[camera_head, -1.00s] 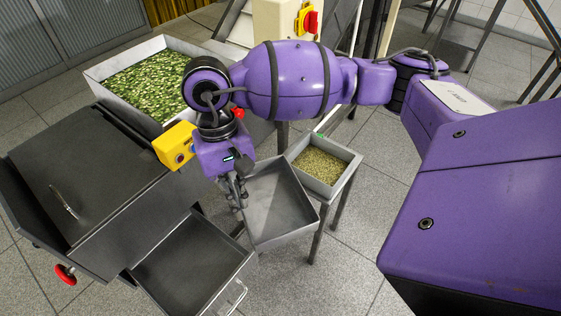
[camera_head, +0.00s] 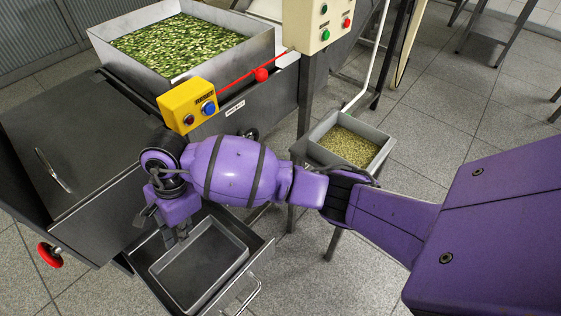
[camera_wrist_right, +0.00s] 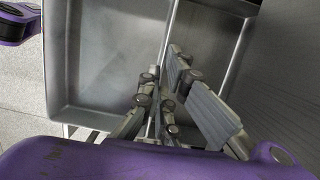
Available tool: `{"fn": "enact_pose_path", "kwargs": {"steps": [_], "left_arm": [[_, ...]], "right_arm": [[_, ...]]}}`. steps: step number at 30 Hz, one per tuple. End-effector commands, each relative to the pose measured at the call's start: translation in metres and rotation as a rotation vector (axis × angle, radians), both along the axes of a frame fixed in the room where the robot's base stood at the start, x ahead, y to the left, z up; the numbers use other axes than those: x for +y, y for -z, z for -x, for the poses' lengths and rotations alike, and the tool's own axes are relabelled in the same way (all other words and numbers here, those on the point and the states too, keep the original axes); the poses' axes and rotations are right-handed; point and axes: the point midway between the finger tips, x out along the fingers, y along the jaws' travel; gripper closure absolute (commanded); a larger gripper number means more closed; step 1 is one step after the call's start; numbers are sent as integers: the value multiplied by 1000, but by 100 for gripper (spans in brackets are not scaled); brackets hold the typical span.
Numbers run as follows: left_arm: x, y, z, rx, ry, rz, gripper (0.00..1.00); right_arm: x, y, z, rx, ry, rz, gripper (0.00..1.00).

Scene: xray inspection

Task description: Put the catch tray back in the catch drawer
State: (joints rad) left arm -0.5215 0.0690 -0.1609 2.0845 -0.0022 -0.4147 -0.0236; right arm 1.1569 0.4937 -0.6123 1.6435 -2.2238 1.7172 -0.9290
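The grey catch tray (camera_head: 204,282) is within the outline of the open catch drawer (camera_head: 263,262), close to level. I cannot tell whether its bottom rests on the drawer floor. My right gripper (camera_head: 178,238) points down at the tray's back left edge. In the right wrist view, the right gripper (camera_wrist_right: 165,95) has its fingers on both sides of the wall of the tray (camera_wrist_right: 100,55) and looks shut on it. The fingertips are partly hidden. My left gripper is not in view.
A grey cabinet (camera_head: 75,140) stands behind the drawer. Above it are a yellow button box (camera_head: 188,104) and a large bin of green pieces (camera_head: 100,45). A small bin of pale grains (camera_head: 312,150) on legs stands to the right, with clear floor in front.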

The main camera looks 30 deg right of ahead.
Motion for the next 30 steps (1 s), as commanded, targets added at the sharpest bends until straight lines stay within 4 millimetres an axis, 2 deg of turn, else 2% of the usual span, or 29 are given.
{"fn": "enact_pose_path", "kwargs": {"steps": [3, 9, 14, 21, 30], "left_arm": [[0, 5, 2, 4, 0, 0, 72], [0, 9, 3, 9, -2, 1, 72], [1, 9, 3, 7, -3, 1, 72], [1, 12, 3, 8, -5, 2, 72], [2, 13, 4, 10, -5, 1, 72]], "right_arm": [[15, 23, -18, -1, -1, -2, 100], [26, 47, -36, -5, -1, -3, 100], [30, 53, -41, -6, -3, -2, 100], [31, 85, -42, -3, -2, -2, 100], [31, 88, -43, -7, -4, -1, 100]]}}
